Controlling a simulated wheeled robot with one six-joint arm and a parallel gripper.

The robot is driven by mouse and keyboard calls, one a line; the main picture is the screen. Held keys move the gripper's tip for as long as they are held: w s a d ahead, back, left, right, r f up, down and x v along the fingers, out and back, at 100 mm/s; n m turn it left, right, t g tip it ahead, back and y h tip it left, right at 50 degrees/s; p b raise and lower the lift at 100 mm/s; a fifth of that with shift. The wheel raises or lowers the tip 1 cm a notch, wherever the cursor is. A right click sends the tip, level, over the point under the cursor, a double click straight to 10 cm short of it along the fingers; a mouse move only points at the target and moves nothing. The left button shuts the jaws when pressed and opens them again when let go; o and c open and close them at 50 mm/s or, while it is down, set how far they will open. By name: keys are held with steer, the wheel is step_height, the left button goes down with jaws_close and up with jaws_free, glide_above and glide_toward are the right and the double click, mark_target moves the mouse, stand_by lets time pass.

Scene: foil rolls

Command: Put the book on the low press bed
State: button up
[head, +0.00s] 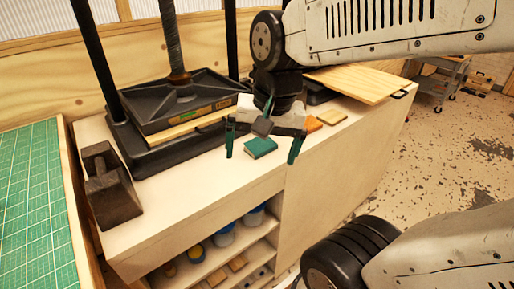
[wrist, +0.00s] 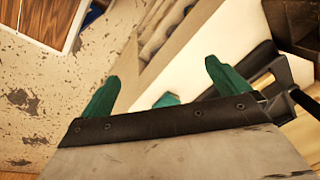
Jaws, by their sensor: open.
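A small green book (head: 260,147) lies on the pale bench top, in front of the press. My gripper (head: 260,158) is open, with one green finger on each side of the book in the head view; contact is not visible. In the wrist view, my gripper (wrist: 161,72) spans a small visible piece of the green book (wrist: 167,100); the rest is hidden by the gripper body. The black press (head: 160,152) stands left of the book, with a heavy plate over its low bed and a light wooden strip between them.
A dark iron block (head: 112,192) stands at the bench's left end. A wooden board (head: 362,83) is farther right. A green cutting mat (head: 38,200) is at far left; cans sit on shelves below.

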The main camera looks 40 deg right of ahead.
steer(key=w+d+f+m, duration=0.2)
steer(key=w+d+m, duration=0.2)
steer(key=w+m, duration=0.4)
steer(key=m+t, duration=0.3)
steer(key=m, duration=1.7)
glide_toward(261, 145)
steer(key=a, duration=0.1)
steer(key=x, duration=0.7)
steer(key=shift+s+d, duration=0.15)
steer(key=shift+d, duration=0.2)
steer(key=shift+w+f, duration=0.3)
steer(key=shift+f, duration=0.25)
steer(key=c, duration=0.9)
steer(key=shift+o, duration=0.2)
steer(key=shift+r, duration=0.15)
